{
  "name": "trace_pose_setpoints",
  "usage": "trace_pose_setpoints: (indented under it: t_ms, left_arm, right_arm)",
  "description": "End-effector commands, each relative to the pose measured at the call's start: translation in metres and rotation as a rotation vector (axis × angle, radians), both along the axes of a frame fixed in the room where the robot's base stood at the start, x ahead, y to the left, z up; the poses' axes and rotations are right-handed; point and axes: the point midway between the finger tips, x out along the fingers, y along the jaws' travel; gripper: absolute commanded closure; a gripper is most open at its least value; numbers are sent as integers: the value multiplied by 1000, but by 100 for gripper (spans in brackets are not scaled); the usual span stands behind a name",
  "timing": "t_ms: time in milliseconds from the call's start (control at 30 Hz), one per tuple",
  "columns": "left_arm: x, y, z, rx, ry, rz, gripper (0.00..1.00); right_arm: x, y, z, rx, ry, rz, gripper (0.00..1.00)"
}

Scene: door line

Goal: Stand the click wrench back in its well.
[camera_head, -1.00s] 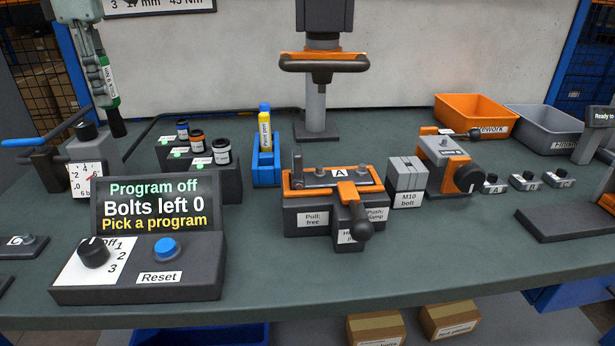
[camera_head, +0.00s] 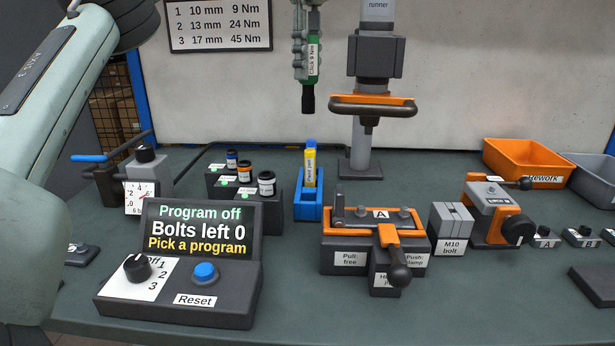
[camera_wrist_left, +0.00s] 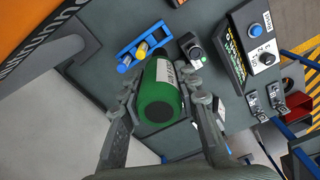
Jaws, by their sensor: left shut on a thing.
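The click wrench (camera_head: 311,60), green with a white "Click 9 Nm" label and a black lower end, hangs upright in my left gripper (camera_head: 305,42). My left gripper is shut on it. The wrench's black end is in the air, in line with and above the blue holder (camera_head: 308,210) in the head view. A yellow paint pen (camera_head: 310,166) with a blue cap stands in that holder. In the left wrist view the wrench's green end (camera_wrist_left: 158,105) fills the space between the fingers, with the blue holder (camera_wrist_left: 128,45) beyond it. I cannot make out an empty well clearly. My right gripper is not in view.
The orange-topped fixture (camera_head: 375,222) is in front to the right, and the runner column (camera_head: 366,145) behind to the right. The control box (camera_head: 180,290) is at the front left.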

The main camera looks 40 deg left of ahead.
Motion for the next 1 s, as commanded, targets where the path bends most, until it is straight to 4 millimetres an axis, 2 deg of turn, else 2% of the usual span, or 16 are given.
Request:
trace_pose_setpoints:
  t_ms: [33,300,333,367,433,533,600,700,1000]
  left_arm:
    - [0,0,-15,-5,4,-4,98]
    - [-1,0,-86,-3,4,0,98]
    - [-1,0,-94,-2,2,1,98]
    - [0,0,-101,-1,1,2,98]
    - [-1,0,-115,-1,0,2,98]
    - [-1,0,-139,0,1,1,98]
    - [-1,1,-151,1,0,2,98]
    - [-1,1,-167,1,-1,3,98]
    - [-1,1,-192,0,-2,2,98]
  right_arm:
    - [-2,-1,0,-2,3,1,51]
    - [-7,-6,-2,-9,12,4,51]
    - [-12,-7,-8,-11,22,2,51]
    - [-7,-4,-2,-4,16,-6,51]
    - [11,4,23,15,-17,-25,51]
    - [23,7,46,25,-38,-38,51]
    - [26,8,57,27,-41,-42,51]
    - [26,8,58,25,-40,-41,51]
    - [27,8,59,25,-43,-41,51]
